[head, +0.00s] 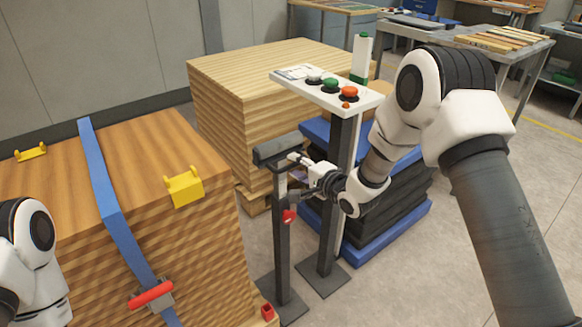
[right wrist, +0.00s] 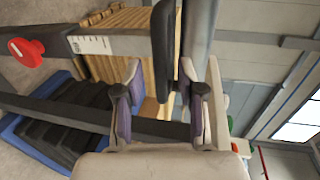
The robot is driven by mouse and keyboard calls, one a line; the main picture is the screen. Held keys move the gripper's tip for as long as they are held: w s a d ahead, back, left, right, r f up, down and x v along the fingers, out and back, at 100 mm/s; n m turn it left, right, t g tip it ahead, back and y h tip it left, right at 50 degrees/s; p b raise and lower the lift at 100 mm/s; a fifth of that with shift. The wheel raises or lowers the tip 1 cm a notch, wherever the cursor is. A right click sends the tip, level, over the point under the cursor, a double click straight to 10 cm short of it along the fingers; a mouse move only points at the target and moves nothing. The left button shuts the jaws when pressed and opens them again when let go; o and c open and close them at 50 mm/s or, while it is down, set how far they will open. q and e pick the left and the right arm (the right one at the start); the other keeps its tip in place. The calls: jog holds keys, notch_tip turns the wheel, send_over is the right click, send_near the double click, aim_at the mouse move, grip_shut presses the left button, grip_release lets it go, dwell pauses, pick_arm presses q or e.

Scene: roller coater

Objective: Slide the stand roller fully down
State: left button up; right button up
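The stand roller (head: 276,149) is a dark grey cylinder lying across the top of a slim grey post (head: 282,250). A red knob (head: 289,216) sits on the post below it; in the right wrist view the knob (right wrist: 27,50) is beside a white scale label. My right gripper (head: 300,172) is just right of the post top, close under the roller. In the right wrist view its fingers (right wrist: 161,82) are apart, with a dark bar at the roller (right wrist: 201,28) between or just beyond the tips. I cannot tell whether they touch. My left gripper is out of view.
A control panel (head: 290,73) with coloured buttons stands on its own post just behind the roller. A strapped wooden stack (head: 150,150) is at the left, another wood stack (head: 225,95) behind. A dark stack with blue boards (head: 385,215) stands right of the posts.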

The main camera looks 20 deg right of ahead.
jog(key=shift+x, duration=0.8)
grip_shut()
notch_tip(320, 180, down, 7)
jog(key=b, duration=0.2)
jog(key=shift+r+b, duration=0.15)
jog(key=shift+b, duration=0.15)
jog(key=shift+s, duration=0.15)
grip_release()
